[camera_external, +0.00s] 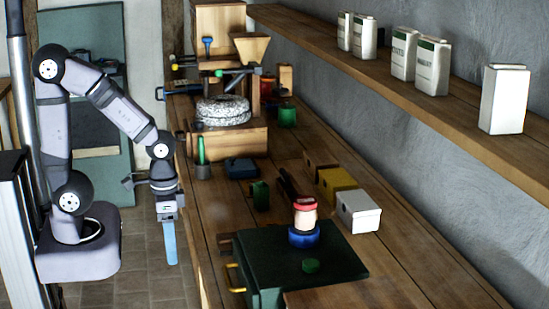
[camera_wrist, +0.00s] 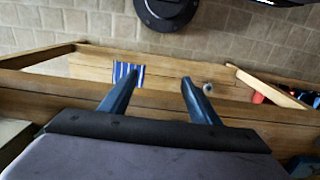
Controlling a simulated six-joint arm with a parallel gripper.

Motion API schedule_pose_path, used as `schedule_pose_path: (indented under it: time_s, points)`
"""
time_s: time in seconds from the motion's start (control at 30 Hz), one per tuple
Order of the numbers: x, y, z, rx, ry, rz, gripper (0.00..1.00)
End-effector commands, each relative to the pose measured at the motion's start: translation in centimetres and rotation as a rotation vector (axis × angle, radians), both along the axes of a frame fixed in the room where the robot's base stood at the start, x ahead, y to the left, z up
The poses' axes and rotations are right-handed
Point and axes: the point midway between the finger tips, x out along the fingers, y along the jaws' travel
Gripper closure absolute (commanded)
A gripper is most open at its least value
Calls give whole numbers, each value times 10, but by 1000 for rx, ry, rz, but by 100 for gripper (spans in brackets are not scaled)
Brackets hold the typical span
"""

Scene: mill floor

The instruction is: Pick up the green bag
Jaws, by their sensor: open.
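A small dark-green upright block-like item (camera_external: 261,195) stands on the bench in the external view. It may be the green bag, but I cannot tell for sure. Another green item (camera_external: 287,116) stands farther back, beside the millstone. My gripper (camera_external: 170,258) hangs pointing down left of the bench, apart from both green items. In the wrist view, my gripper (camera_wrist: 157,82) has its two blue fingers spread with nothing between them. No green bag shows in the wrist view.
The millstone (camera_external: 222,112) sits at the back of the bench. White box (camera_external: 358,211), yellow box (camera_external: 336,183) and dark-green case (camera_external: 335,262) stand nearer. White packs with green tops (camera_external: 432,68) line the wall shelf (camera_external: 465,116). A striped cloth (camera_wrist: 128,74) shows in the wrist view.

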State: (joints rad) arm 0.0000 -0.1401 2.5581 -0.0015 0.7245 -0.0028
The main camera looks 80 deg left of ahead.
Motion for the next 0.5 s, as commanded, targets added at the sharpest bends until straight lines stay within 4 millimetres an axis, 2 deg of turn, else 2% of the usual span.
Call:
schedule_pose_path:
  time_s: [0.17, 0.4, 0.5]
  points:
    - [2, 0, 16, 0, -7, 0, 44]
    - [1, 0, 52, 0, -8, 0, 44]
    - [19, 16, 43, 27, -53, 33, 44]
